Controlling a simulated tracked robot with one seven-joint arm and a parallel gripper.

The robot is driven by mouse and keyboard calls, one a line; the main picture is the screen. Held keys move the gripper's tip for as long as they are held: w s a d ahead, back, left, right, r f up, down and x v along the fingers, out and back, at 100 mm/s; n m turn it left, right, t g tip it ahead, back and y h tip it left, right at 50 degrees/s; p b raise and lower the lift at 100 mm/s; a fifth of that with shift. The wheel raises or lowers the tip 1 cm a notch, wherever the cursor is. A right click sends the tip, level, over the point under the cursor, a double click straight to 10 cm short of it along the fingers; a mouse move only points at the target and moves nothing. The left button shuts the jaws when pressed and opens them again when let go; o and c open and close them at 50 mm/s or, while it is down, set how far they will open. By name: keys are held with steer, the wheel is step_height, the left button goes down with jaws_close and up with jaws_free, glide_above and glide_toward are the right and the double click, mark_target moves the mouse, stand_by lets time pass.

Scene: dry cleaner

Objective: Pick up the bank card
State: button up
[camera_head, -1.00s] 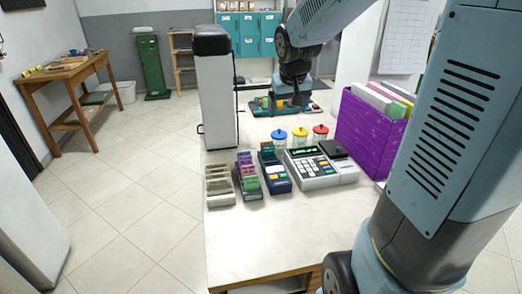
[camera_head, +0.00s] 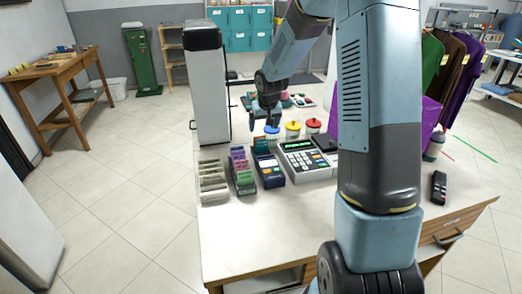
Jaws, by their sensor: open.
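I cannot pick out the bank card for certain at this size. Three narrow racks stand on the counter's left: a beige one (camera_head: 213,183), one with purple and green slips (camera_head: 241,172) and a dark blue one (camera_head: 271,178) with small white and orange pieces. A grey register with keys (camera_head: 305,162) stands right of them, with a flat black item (camera_head: 325,144) beside it. My gripper (camera_head: 265,124) is open, points down and hangs behind the racks, near the blue-lidded jar. It holds nothing I can see.
Jars with blue (camera_head: 271,130), yellow (camera_head: 292,126) and red (camera_head: 312,124) lids stand behind the register. A tall white-and-black unit (camera_head: 207,90) bounds the left. A dark remote-like item (camera_head: 439,187) lies at right. The front of the counter (camera_head: 250,238) is clear.

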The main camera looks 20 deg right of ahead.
mark_target(261, 141)
steer(key=x, duration=0.5)
steer(key=shift+f, duration=0.1)
steer(key=shift+x, duration=2.65)
steer(key=shift+s+f, duration=0.1)
steer(key=shift+s, duration=0.1)
steer(key=c, duration=1.1)
